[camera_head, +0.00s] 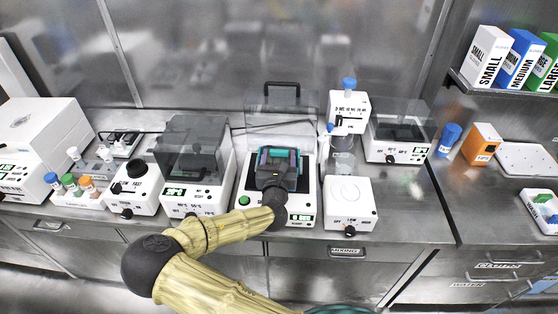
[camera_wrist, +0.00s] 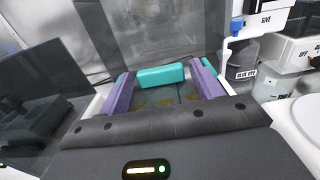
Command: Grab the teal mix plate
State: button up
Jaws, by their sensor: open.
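The teal mix plate (camera_head: 263,157) sits in the white machine (camera_head: 246,208) at the middle of the bench, under its raised clear lid. My gripper (camera_head: 277,160) is over it and covers most of it in the head view. In the wrist view the plate's far teal edge (camera_wrist: 161,76) shows between the purple fingers of my gripper (camera_wrist: 163,84). The fingers are apart, one on each side of the plate. Whether they touch its sides I cannot tell. The plate's near part is hidden behind the gripper body.
A grey-lidded machine (camera_head: 190,190) stands close on the left. The machine's raised clear lid (camera_head: 282,118) stands behind my gripper. A tube rack (camera_head: 80,192) is farther left.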

jog(key=shift+w, duration=1.45)
jog(key=c, duration=0.8)
jog(key=shift+r, duration=0.15)
notch_tip(320, 180, up, 10)
jog(key=shift+f, duration=0.15)
